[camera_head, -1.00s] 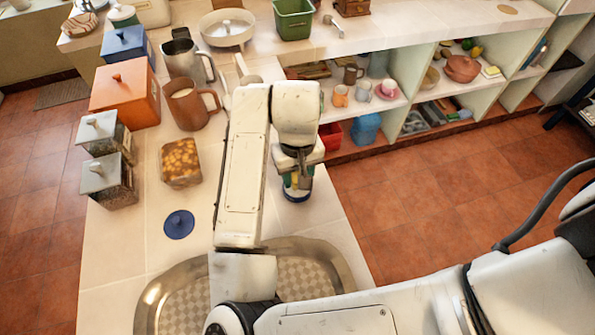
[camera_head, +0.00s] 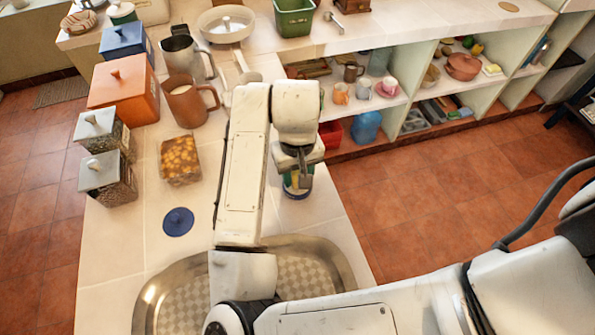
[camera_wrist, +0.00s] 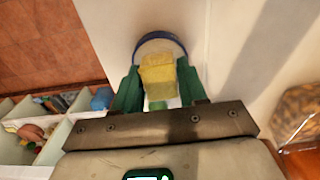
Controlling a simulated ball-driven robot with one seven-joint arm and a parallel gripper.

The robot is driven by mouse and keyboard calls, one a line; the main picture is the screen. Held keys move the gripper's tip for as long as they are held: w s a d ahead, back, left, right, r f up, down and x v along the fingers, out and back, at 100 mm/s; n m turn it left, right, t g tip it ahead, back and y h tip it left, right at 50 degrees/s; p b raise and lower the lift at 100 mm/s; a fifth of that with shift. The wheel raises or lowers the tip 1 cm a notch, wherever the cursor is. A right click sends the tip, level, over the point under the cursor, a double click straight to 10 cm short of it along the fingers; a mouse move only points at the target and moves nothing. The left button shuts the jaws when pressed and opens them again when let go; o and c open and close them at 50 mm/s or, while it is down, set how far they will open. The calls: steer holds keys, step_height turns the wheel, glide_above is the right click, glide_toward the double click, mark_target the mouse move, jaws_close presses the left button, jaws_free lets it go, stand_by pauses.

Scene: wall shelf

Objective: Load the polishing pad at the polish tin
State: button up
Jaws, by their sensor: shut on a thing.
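My gripper (camera_wrist: 159,92) has green fingers shut on a yellow block, the polishing pad (camera_wrist: 158,74), in the wrist view. The polish tin (camera_wrist: 150,38) shows as a round blue rim just beyond the pad, on the pale counter. The pad overlaps the tin's opening in this view; I cannot tell whether it touches the contents. In the head view my gripper (camera_head: 298,180) points down over the blue tin (camera_head: 296,194) near the counter's right edge, and my wrist hides most of the pad.
A sink (camera_head: 150,300) is at the front of the counter. A glass container with orange-brown contents (camera_head: 180,160), a brown mug (camera_head: 190,104) and several canisters stand to the left. Open shelves (camera_head: 400,110) hold crockery at the right. The counter between lid and tin is partly hidden by my arm.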

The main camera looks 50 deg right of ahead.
steer(key=shift+f, duration=0.4)
stand_by(1.1)
steer(key=shift+r+p, duration=2.65)
steer(key=shift+r, duration=0.95)
